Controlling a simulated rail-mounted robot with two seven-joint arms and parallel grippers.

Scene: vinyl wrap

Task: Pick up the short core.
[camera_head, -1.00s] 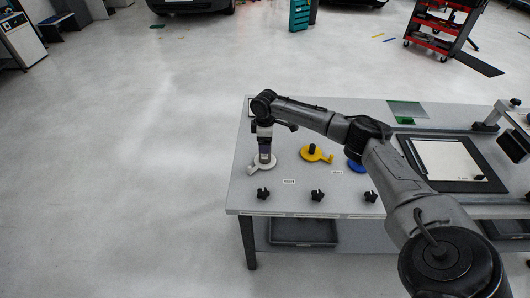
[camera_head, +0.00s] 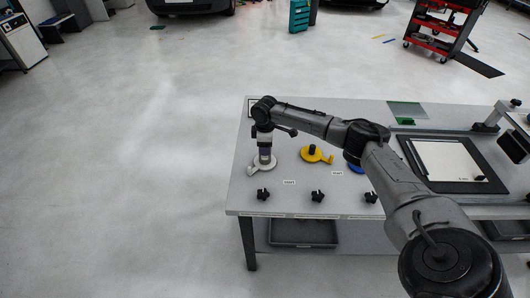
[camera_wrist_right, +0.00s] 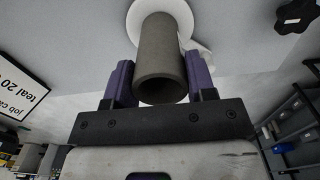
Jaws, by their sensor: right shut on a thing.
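The short core is a grey-brown hollow tube (camera_wrist_right: 160,55) in the right wrist view. It stands between the two purple fingers of my right gripper (camera_wrist_right: 160,88), which is shut on it near its open top end. Its far end is at a white disc-shaped holder (camera_wrist_right: 196,58); I cannot tell whether it touches. In the head view my right gripper (camera_head: 265,153) points down over the white holder (camera_head: 262,168) at the table's left end, and the core is mostly hidden there. My left gripper is not in view.
On the table (camera_head: 236,196), a yellow holder (camera_head: 318,156) and a partly hidden blue one (camera_head: 356,168) stand right of the white one. Several black knobs (camera_head: 317,196) line the front edge. A dark mat with a pale sheet (camera_head: 450,160) lies further right.

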